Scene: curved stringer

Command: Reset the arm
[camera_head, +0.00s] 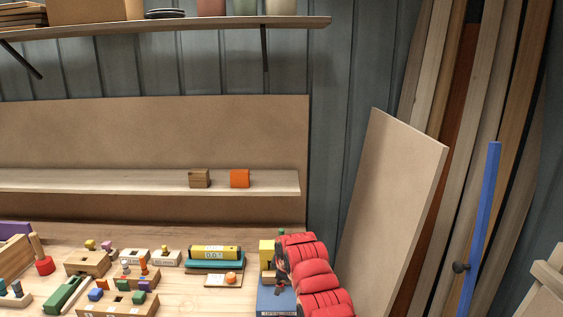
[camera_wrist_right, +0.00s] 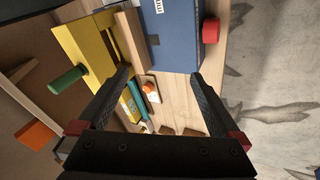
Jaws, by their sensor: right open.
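My right arm (camera_head: 312,275), with red padded covers, reaches in at the bottom of the head view, beside a blue box and a yellow block. Its gripper is mostly hidden there. In the right wrist view my right gripper (camera_wrist_right: 162,75) is open, its two dark fingers wide apart with nothing held between them. The yellow block (camera_wrist_right: 85,48) with a green peg (camera_wrist_right: 68,80) and the blue box (camera_wrist_right: 172,38) with a red knob (camera_wrist_right: 211,30) lie just beyond the fingers. My left gripper is not in view.
Wooden toys, including a yellow cylinder on a teal base (camera_head: 214,255), crowd the bench. A brown cube (camera_head: 199,178) and an orange cube (camera_head: 240,178) sit on the low shelf (camera_head: 120,182). A leaning board (camera_head: 390,200) and blue bar (camera_head: 482,220) stand right.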

